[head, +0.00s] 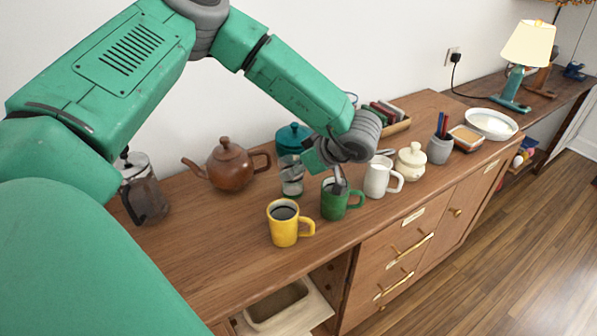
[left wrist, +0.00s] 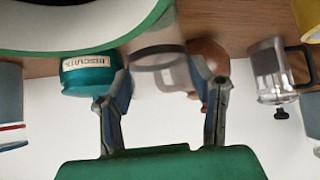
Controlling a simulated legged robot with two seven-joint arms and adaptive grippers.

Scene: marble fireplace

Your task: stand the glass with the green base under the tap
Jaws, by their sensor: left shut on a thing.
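A clear glass (head: 291,178) stands upright on the wooden sideboard, in front of a teal tin. My left gripper (head: 306,164) reaches it from the right, with its fingers mostly hidden in the head view. In the left wrist view, which is upside down, the glass (left wrist: 156,50) is between the two fingertips of my left gripper (left wrist: 160,70), and the gripper is shut on it. No tap is in view. My right gripper is not in view.
A green mug (head: 334,205) stands just below my left wrist, close to it. A yellow mug (head: 283,227) is in front and a white mug (head: 377,182) to the right. A brown teapot (head: 231,168) and a coffee press (head: 145,196) stand left. The front-left sideboard top is clear.

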